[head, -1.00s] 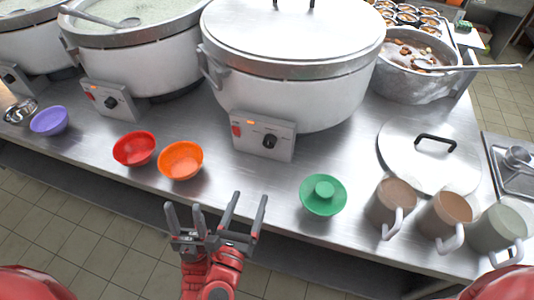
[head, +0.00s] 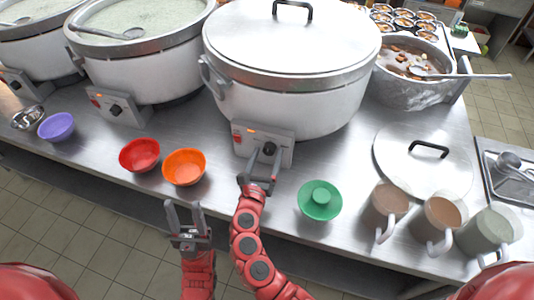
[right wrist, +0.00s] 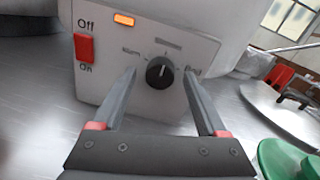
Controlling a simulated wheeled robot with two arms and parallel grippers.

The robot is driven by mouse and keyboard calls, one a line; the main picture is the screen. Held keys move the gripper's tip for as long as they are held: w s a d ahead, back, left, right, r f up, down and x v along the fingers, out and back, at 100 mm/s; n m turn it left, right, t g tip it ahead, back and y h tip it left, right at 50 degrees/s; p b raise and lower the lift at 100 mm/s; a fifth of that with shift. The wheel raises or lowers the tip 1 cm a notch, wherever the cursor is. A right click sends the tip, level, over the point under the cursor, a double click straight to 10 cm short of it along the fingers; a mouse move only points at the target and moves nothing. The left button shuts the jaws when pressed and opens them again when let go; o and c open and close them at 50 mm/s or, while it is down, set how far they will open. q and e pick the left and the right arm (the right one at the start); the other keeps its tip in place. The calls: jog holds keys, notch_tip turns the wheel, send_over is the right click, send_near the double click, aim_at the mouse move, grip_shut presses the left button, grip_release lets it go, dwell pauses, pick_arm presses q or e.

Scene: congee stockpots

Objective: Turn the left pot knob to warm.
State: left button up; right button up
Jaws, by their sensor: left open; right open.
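The far-left pot (head: 40,55) and the middle pot (head: 150,70) are open, with pale congee inside. The lidded white pot (head: 285,95) is to their right. Its panel (head: 245,140) has a black knob (head: 269,149), a lit orange lamp (right wrist: 123,20) and a red switch (right wrist: 84,48). In the right wrist view its knob (right wrist: 160,72) points about straight up, with "Warm" at its left. My right gripper (head: 263,165) is open in front of this panel, fingers on either side of the knob, contact unclear. My left gripper (head: 187,220) is open and empty before the counter edge.
Purple (head: 56,127), red (head: 139,155) and orange (head: 184,167) bowls stand along the counter's front. A green bowl (head: 320,200) is right of my right gripper. Mugs (head: 440,218), a loose lid (head: 410,160) and a stew pot (head: 412,85) are further right.

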grip_shut()
dwell(0.4)
jog(key=shift+f, duration=0.1)
